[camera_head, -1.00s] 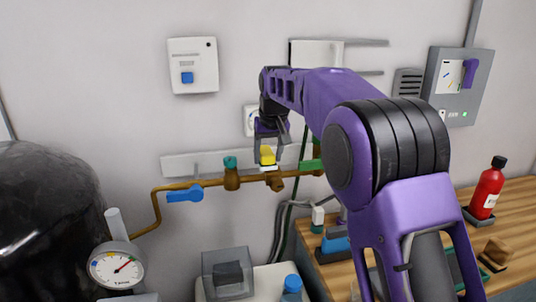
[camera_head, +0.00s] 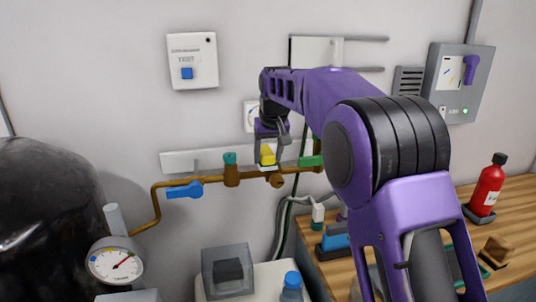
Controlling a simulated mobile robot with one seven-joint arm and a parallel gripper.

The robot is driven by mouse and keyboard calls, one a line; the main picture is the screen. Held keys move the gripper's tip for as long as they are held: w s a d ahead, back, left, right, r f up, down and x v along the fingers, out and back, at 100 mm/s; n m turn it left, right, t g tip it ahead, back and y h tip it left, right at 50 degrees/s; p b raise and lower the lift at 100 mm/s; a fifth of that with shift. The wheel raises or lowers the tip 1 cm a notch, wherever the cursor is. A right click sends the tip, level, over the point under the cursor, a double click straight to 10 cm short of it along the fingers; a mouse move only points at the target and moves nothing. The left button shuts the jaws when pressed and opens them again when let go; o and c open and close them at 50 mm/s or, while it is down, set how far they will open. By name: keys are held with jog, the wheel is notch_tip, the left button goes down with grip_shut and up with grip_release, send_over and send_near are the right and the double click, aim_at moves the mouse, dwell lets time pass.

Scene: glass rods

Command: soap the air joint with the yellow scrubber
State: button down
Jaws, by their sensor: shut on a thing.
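The yellow scrubber (camera_head: 267,156) is held between the fingers of my gripper (camera_head: 268,152), which points down. Its pale underside is right at the brass air pipe (camera_head: 205,183), just left of a round brass fitting (camera_head: 277,181); I cannot tell whether it touches. The pipe runs along the wall, with a teal-topped brass fitting (camera_head: 231,170) left of the scrubber and a green part (camera_head: 311,161) to its right. Which of these fittings is the air joint is not clear. My arm hides the pipe's right end.
A blue valve lever (camera_head: 184,190) sits on the pipe's left part. A gauge (camera_head: 116,264) stands by the black tank (camera_head: 45,225). A clear box (camera_head: 228,272) and blue-capped bottle (camera_head: 291,287) are below. A red bottle (camera_head: 487,187) stands on the wooden bench (camera_head: 450,215).

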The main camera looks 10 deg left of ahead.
jog(key=shift+f, duration=0.4)
jog(key=shift+w+d+r+p, duration=0.1)
jog(key=shift+w+d+p, duration=0.3)
jog(key=shift+d, duration=0.5)
jog(key=shift+w+d+r+p, duration=0.15)
jog(key=shift+w+d, duration=0.35)
jog(key=shift+d, duration=0.4)
jog(key=shift+f, duration=0.15)
jog(key=shift+a, duration=0.1)
jog(key=shift+s+a+f+p, duration=0.1)
jog(key=shift+s+a, duration=0.2)
jog(key=shift+a, duration=0.3)
jog(key=shift+s+a+f+p, duration=0.15)
jog(key=shift+s+a, duration=0.15)
jog(key=shift+a, duration=0.25)
jog(key=shift+s+a+r+p, duration=0.1)
jog(key=shift+s+a, duration=0.2)
jog(key=shift+a, duration=0.3)
